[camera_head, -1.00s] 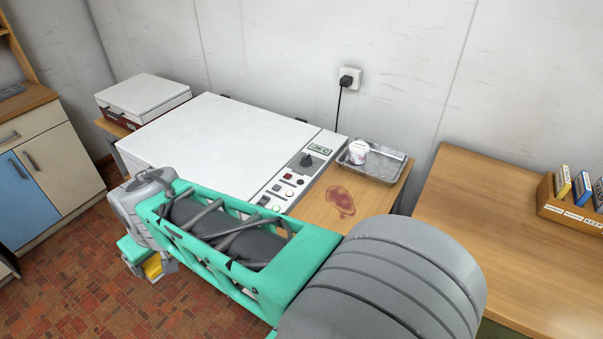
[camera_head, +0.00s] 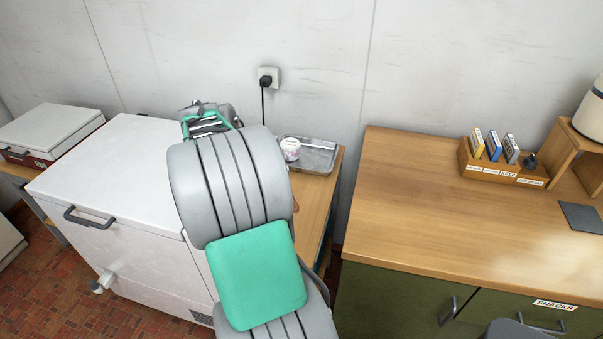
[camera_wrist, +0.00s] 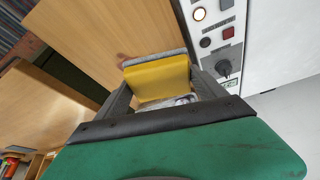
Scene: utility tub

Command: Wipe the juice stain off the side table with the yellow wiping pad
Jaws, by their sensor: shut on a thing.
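The yellow wiping pad (camera_wrist: 158,80), with a grey layer along its far edge, is between the fingers of my gripper (camera_wrist: 162,86) in the wrist view. My gripper is shut on it. The pad appears over the wooden side table (camera_wrist: 92,35); I cannot tell whether it touches the top. A small reddish-brown part of the juice stain (camera_wrist: 122,57) shows just beside the pad's upper left corner. In the head view my arm covers most of the side table (camera_head: 312,195), nearly all of the stain, and the pad and fingers.
A metal tray (camera_head: 318,155) with a white tub (camera_head: 290,149) stands at the back of the side table. A white chest appliance (camera_head: 110,175) adjoins it on the left; its control knob (camera_wrist: 223,68) is close to my gripper. A wooden counter (camera_head: 405,205) is to the right.

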